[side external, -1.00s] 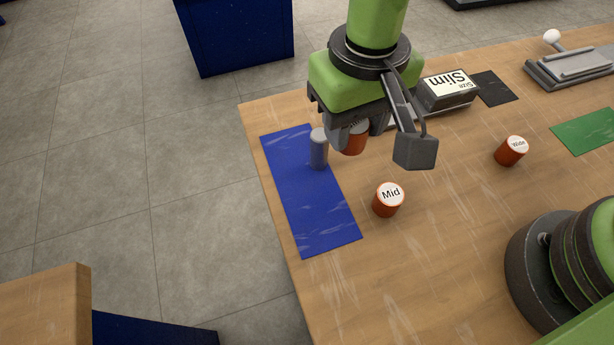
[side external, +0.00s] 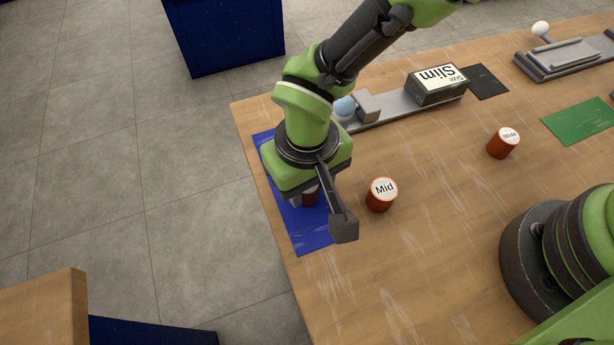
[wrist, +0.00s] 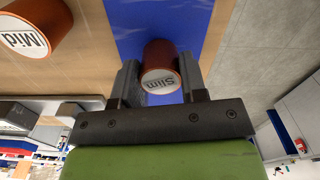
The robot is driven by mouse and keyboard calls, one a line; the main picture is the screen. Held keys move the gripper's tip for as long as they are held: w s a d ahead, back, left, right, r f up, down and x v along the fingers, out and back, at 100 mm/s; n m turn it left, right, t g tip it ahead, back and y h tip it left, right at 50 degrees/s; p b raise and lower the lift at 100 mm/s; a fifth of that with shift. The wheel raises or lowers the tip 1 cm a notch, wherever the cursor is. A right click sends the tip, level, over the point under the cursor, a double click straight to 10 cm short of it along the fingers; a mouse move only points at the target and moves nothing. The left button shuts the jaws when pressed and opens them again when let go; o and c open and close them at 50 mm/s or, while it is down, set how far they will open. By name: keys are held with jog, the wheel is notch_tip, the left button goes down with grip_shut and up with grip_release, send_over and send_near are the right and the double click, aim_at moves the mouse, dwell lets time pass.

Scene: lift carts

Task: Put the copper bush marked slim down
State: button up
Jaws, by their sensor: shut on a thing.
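My gripper (side external: 304,199) is over the blue mat (side external: 312,238), mostly hidden by my wrist in the side view. In the wrist view my gripper (wrist: 159,72) is shut on the copper bush marked Slim (wrist: 160,56), with a finger on each side. The label faces the wrist camera. A small part of this bush (side external: 311,197) shows below my wrist in the side view. The blue mat (wrist: 133,20) lies behind it in the wrist view. I cannot tell whether the bush touches the mat.
The Mid bush (side external: 381,196) stands right of the mat, close to my wrist. The Wide bush (side external: 502,144) is farther right. A black mat (side external: 487,82) and green mat (side external: 580,121) lie at the right.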

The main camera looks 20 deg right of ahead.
jog(key=shift+f, duration=0.15)
jog(key=o, duration=1)
jog(key=w+d+r+m+t+y, duration=0.1)
jog(key=d+r, duration=0.2)
jog(key=r, duration=0.7)
jog(key=w+d+r, duration=0.1)
jog(key=d+r, duration=0.2)
jog(key=r, duration=0.7)
jog(key=d+r+m+t+y, duration=0.1)
jog(key=d+r+m, duration=0.1)
jog(key=d+r, duration=0.45)
jog(key=s+d+r+m+t, duration=0.3)
jog(key=s+d+t, duration=0.2)
jog(key=s+d, duration=0.6)
jog(key=shift+s+d+r, duration=0.15)
jog(key=shift+s+d, duration=0.15)
jog(key=shift+d, duration=0.85)
